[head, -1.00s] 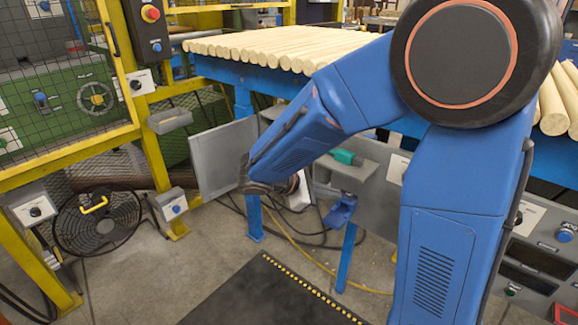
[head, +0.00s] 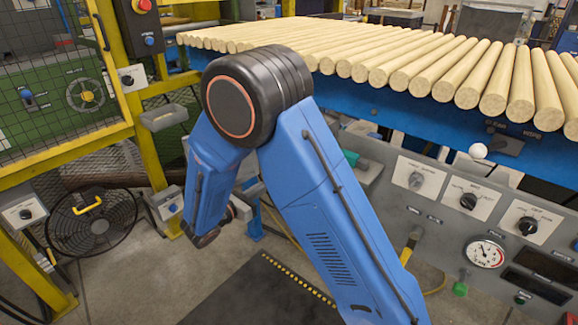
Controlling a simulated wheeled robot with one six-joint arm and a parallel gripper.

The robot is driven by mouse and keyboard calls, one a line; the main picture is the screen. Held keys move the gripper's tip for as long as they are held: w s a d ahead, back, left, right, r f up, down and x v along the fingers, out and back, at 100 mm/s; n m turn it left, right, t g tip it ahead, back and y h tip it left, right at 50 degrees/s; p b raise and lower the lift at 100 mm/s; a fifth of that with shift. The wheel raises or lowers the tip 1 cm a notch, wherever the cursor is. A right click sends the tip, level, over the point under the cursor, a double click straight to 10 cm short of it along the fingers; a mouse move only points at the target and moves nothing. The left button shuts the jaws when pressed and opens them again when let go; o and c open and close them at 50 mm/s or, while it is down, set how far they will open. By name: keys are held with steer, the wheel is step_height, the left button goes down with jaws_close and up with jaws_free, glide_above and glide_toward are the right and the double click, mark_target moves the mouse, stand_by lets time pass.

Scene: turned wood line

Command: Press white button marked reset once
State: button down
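A small round white knob or button (head: 478,150) sits at the lower edge of the blue conveyor beam, right of the middle. I cannot read any marking on it, so I cannot tell whether it is the reset button. My arm's wrist end (head: 207,238) hangs low at left of centre, near the yellow post and far to the left of the white knob. My gripper's fingers cannot be made out there. No other white button marked reset can be read.
Turned wood rods (head: 420,65) lie on the conveyor. A fan (head: 92,222) and yellow guard frame (head: 150,150) stand at left. A dark mat (head: 255,295) lies on the floor.

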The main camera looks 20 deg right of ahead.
steer(key=shift+w+a+f, duration=0.2)
steer(key=shift+w+a, duration=0.05)
steer(key=shift+a, duration=0.2)
steer(key=x, duration=1.4)
steer(key=shift+w+r, duration=0.1)
steer(key=shift+x, duration=0.8)
steer(key=v, duration=1.4)
